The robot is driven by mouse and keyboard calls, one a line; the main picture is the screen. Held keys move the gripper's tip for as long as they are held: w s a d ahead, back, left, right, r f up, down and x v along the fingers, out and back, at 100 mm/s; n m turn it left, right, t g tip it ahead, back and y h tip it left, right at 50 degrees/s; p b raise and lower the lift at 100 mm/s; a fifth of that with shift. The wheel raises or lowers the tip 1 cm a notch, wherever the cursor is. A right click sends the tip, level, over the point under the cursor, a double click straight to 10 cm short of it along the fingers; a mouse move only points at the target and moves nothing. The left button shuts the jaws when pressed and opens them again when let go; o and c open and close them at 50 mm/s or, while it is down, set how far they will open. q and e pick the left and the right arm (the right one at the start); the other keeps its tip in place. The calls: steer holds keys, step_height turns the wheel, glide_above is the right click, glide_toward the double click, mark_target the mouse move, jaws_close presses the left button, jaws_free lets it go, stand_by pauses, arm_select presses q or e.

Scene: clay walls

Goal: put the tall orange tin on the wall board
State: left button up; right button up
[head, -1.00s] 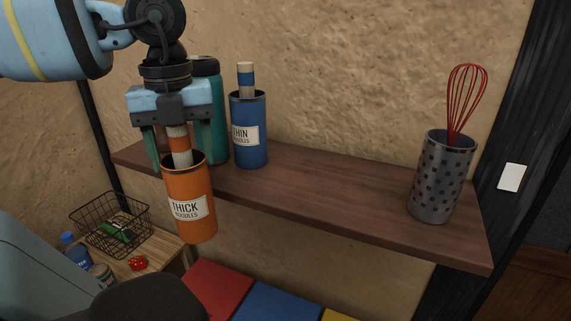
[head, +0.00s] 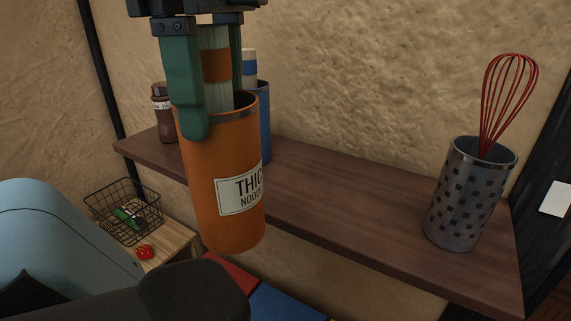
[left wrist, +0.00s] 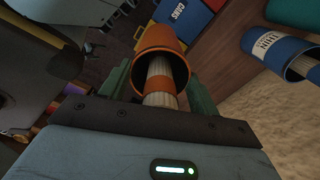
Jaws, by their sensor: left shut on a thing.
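The tall orange tin (head: 232,170) has a label that starts "THIC" and holds a bundle of pale noodles (head: 216,65) with an orange band. My left gripper (head: 215,115) is shut on the tin near its rim, one green finger on the near side and the other mostly hidden. The tin hangs nearly upright in front of the left part of the brown wall board (head: 345,200). In the left wrist view the tin (left wrist: 160,42) sits between both fingers. My right gripper is not in view.
A blue tin (head: 264,125) stands on the board close behind the orange one. A brown jar (head: 165,118) is left of it. A dotted metal holder (head: 465,200) with a red whisk (head: 508,95) stands at the right end. The board's middle is bare.

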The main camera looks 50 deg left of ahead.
arm_select(q)
steer(key=shift+s+d, duration=0.1)
steer(key=shift+d, duration=0.05)
steer(key=shift+w+a, duration=0.35)
steer(key=shift+w, duration=0.1)
steer(key=w+a+f+p, duration=0.1)
steer(key=w+a, duration=0.7)
steer(key=w, duration=0.3)
steer(key=shift+w+f+p, duration=0.15)
steer(key=shift+w+p, duration=0.15)
steer(key=shift+p, duration=0.05)
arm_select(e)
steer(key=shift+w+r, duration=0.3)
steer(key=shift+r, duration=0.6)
arm_select(q)
steer(key=shift+a, duration=0.1)
steer(key=f, duration=0.3)
steer(key=shift+w+a+f+p, duration=0.2)
steer(key=shift+w+f+p, duration=0.1)
steer(key=shift+p, duration=0.05)
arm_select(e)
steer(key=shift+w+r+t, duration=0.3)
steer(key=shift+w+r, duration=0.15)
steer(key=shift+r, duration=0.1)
arm_select(q)
steer(key=shift+f, duration=0.1)
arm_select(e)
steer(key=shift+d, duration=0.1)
